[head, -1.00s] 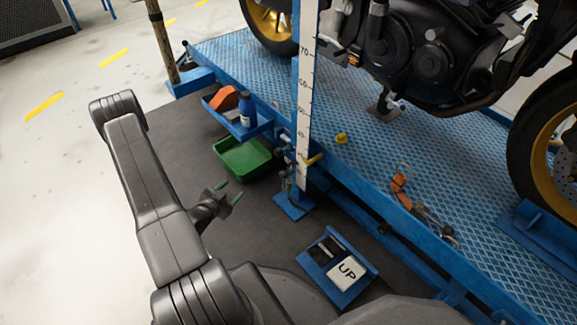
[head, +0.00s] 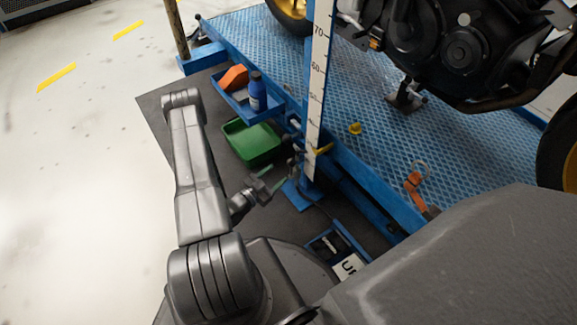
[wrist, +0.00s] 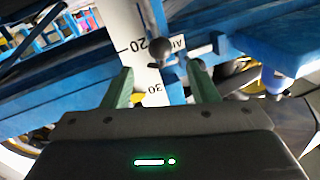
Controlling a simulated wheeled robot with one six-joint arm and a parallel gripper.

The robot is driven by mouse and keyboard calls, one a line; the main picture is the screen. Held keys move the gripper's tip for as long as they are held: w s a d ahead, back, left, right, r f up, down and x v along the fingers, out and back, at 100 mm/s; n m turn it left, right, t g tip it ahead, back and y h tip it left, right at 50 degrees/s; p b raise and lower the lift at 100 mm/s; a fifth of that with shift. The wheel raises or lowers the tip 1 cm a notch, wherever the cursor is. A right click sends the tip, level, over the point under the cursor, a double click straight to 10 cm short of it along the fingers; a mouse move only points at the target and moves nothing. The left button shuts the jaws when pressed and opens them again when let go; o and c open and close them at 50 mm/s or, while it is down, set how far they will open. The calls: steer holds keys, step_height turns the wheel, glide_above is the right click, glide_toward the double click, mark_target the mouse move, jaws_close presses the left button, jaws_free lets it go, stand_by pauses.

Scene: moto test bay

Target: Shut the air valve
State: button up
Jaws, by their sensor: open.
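My gripper (head: 265,185) is open, with green fingers, low beside the blue post of the lift. In the wrist view the two fingers (wrist: 162,82) point at a white scale strip (wrist: 140,45). A dark round knob on a stem (wrist: 166,50) shows beyond and between the fingertips, apart from them. Next to it is a label, partly readable, perhaps "Air", so this may be the air valve's lever. In the head view small dark fittings (head: 297,150) sit by the post, too small to tell the valve's position. No finger visibly touches anything.
A yellow piece (head: 323,149) sticks out at the scale. A pedal box (head: 338,250) stands near my base. The motorcycle lift (head: 400,150) bounds the right.

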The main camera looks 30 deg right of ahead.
mark_target(288, 163)
steer(key=b+x, duration=0.1)
steer(key=x, duration=0.6)
steer(key=shift+w+d+b, duration=0.1)
steer(key=shift+d+b, duration=0.1)
steer(key=shift+b, duration=0.15)
steer(key=shift+c, duration=0.2)
jaws_close()
